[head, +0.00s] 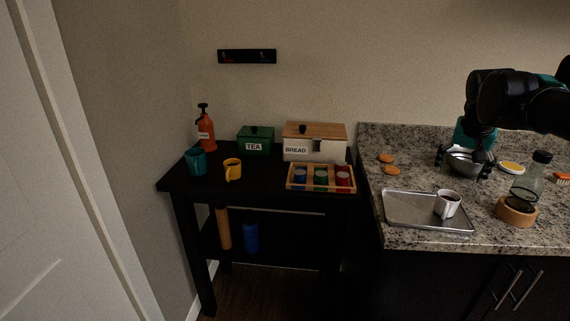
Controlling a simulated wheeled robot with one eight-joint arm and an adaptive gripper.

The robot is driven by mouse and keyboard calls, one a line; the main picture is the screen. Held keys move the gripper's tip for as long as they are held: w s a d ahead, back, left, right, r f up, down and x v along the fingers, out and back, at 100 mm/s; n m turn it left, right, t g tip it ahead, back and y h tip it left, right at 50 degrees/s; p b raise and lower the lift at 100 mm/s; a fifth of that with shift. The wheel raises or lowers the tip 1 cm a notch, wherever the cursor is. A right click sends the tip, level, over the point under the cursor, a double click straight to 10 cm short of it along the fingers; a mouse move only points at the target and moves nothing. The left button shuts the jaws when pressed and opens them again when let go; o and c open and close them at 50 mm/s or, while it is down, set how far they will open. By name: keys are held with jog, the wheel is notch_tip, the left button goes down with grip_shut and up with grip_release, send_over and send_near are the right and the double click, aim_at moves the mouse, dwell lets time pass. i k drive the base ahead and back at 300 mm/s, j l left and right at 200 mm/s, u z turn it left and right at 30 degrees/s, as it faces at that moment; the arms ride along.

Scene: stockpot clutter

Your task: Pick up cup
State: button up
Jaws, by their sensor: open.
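A white cup (447,205) with a dark inside stands upright on a grey metal tray (401,212) on the granite counter. A yellow mug (232,169) and a teal mug (196,161) stand on the black table at left. The task does not say which of these is the cup. My gripper (464,168) points down over the counter, behind the white cup and apart from it. Its dark fingers are spread open, with a shiny metal bowl (467,162) showing between or behind them. I cannot tell whether they touch the bowl.
A glass bottle (527,182) and a round wooden piece (517,212) stand right of the tray. Cookies (387,158) lie behind it. The black table (230,197) also holds an orange bottle (206,132), a tea box (255,141), a bread box (314,147) and a wooden crate (320,188).

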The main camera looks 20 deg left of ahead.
aim_at(231, 172)
jog(key=i+j+u, duration=0.1)
jog(key=j+u, duration=0.35)
jog(key=i+j+u, duration=0.15)
jog(key=u, duration=0.3)
jog(key=i+j+u, duration=0.25)
jog(key=u, duration=0.2)
jog(key=j, duration=0.1)
